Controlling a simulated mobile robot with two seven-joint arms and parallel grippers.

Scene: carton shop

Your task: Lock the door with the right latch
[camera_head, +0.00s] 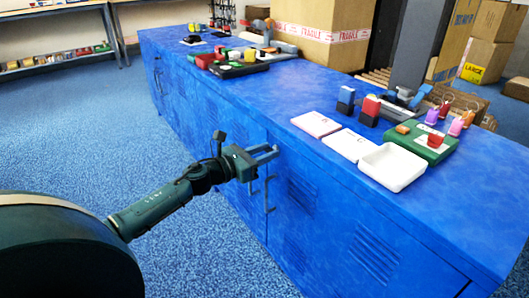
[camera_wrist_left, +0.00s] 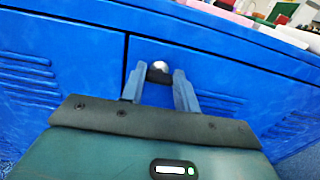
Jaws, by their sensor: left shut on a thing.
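The blue cabinet (camera_head: 300,240) has slatted doors. Its right door (camera_head: 330,210) is closed, with a narrow seam on its left side. The right latch, a small dark piece with a silver rounded top (camera_wrist_left: 160,69), sits near that door's upper left corner. My left gripper (camera_head: 272,153) is at the door front, its two grey fingers (camera_wrist_left: 158,88) on either side of the latch and shut on it. The fingers cover part of the latch, and its exact turn is hard to tell. My right gripper is not in view.
Grey upright handles (camera_head: 270,192) hang below my left gripper. A white tray (camera_head: 392,166), pink-and-white cards (camera_head: 316,124) and a green box (camera_head: 420,142) lie on the cabinet top. Cartons (camera_head: 325,30) stand behind. The blue floor (camera_head: 60,140) at left is clear.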

